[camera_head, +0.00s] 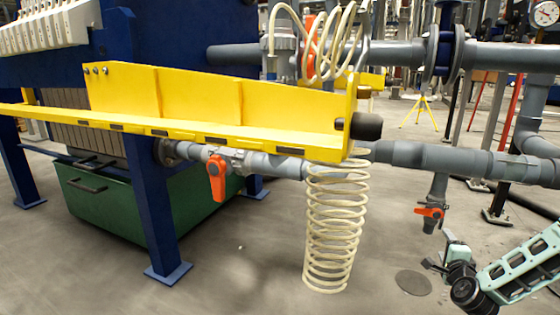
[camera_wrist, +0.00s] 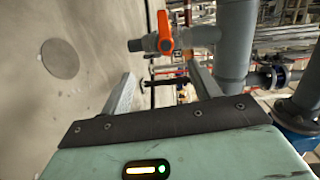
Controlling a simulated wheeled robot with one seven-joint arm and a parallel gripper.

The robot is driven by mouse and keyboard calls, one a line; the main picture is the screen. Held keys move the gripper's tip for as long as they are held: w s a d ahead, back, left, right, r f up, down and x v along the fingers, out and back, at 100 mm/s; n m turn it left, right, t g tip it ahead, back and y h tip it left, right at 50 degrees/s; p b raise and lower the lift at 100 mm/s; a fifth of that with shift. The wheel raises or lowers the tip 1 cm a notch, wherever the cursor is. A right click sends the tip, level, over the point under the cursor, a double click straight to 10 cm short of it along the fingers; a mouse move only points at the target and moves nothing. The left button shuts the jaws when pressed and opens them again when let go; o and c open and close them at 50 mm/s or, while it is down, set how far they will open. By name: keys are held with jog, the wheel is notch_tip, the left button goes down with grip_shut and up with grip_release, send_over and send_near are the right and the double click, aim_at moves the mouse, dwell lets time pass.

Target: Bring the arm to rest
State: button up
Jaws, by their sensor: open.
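My gripper (camera_head: 441,252) shows at the lower right of the head view, at the end of my pale green arm. In the wrist view my gripper (camera_wrist: 162,78) has its two fingers spread apart with nothing between them. An orange valve handle (camera_head: 430,212) on a short grey drain pipe is just above my gripper in the head view. The same orange handle (camera_wrist: 165,33) shows beyond the fingertips in the wrist view, apart from them.
A yellow beam (camera_head: 210,105) crosses the head view, with a coiled cream hose (camera_head: 333,230) under its end. Another orange valve (camera_head: 217,178) sits on the grey pipe. A green bin (camera_head: 110,210) stands at left. Floor around the round cover (camera_head: 413,283) is clear.

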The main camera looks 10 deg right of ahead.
jog(key=s+a+r+n+g+y, duration=0.1)
jog(key=a+r+n+g+y, duration=0.2)
jog(key=a+n, duration=0.45)
jog(key=s+a+r+n+g+y, duration=0.1)
jog(key=a+n+g+y, duration=0.25)
jog(key=a+n, duration=0.35)
jog(key=s+a+r+n+g, duration=0.3)
jog(key=s+a+r+n, duration=0.15)
jog(key=s, duration=0.45)
jog(key=s+a+r+n+g, duration=0.3)
jog(key=s+a+r, duration=0.25)
jog(key=s, duration=0.45)
jog(key=s+a+r+n+g+y+p, duration=0.1)
jog(key=s+a+r+n+g+p, duration=0.1)
jog(key=s+a+r+n+p, duration=0.45)
jog(key=s+a+r+n+g+p, duration=0.1)
jog(key=s+a+r+p, duration=0.35)
jog(key=a, duration=0.75)
notch_tip(320, 180, up, 38)
jog(key=s+p, duration=0.2)
jog(key=p, duration=3.3)
jog(key=shift+s+d, duration=0.15)
jog(key=shift+s, duration=0.2)
